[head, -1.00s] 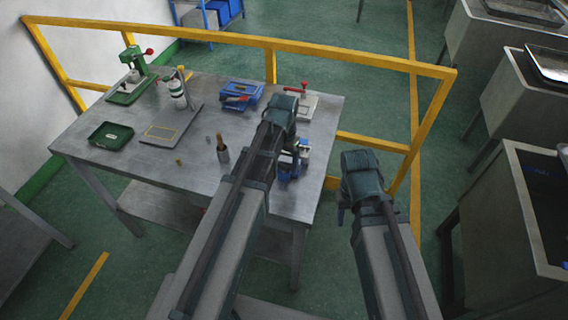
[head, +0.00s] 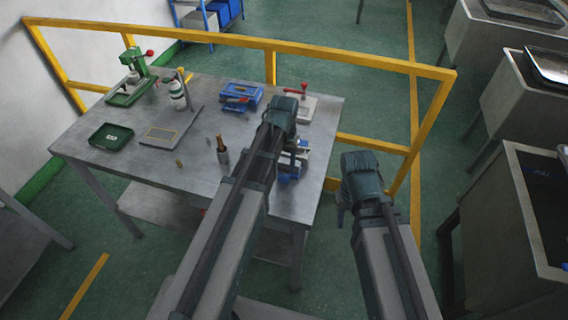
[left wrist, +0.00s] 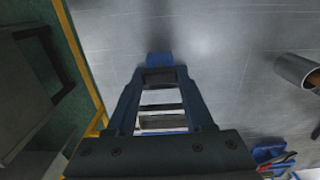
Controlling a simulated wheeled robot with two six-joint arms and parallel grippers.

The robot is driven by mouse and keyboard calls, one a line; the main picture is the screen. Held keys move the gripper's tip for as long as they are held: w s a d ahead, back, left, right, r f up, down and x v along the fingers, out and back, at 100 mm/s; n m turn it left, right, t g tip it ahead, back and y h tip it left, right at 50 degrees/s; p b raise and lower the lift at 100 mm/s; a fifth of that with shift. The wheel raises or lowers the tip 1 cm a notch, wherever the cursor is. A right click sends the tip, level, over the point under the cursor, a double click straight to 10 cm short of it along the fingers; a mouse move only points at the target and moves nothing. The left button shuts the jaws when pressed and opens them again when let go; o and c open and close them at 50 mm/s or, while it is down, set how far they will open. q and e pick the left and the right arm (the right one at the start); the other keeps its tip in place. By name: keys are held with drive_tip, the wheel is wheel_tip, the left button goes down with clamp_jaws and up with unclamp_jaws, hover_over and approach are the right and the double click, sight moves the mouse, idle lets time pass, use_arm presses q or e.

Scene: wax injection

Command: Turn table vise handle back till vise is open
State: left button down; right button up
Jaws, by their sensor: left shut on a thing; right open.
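The table vise (head: 302,157), grey-white with blue parts, is at the right side of the metal table, partly hidden behind my left arm. My left gripper (head: 292,162) is lowered at the vise. In the left wrist view its fingers (left wrist: 160,76) are shut on a small blue part (left wrist: 159,60), apparently the vise handle. Pale metal bars show between the fingers there. Whether the vise jaws are apart cannot be told. My right gripper (head: 342,207) is open and empty, off the table's right edge.
A yellow rail (head: 355,60) runs behind.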

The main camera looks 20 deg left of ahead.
sight(285, 168)
use_arm(q)
drive_tip(key=shift+c, duration=1.4)
unclamp_jaws()
wheel_tip(285, 168, up, 14)
drive_tip(key=p, duration=1.3)
drive_tip(key=shift+p, duration=0.4)
drive_tip(key=shift+f, duration=0.15)
drive_tip(key=s+d+f+m+b, duration=0.1)
drive_tip(key=s+d+f+b, duration=0.2)
drive_tip(key=s+d, duration=0.2)
drive_tip(key=s+d+f+m+y+b, duration=0.1)
drive_tip(key=s+d+f+b, duration=0.3)
drive_tip(key=s, duration=0.5)
drive_tip(key=shift+s+d+f+m+b, duration=0.2)
drive_tip(key=shift+s+d+m+b, duration=0.1)
drive_tip(key=shift+d+m, duration=0.45)
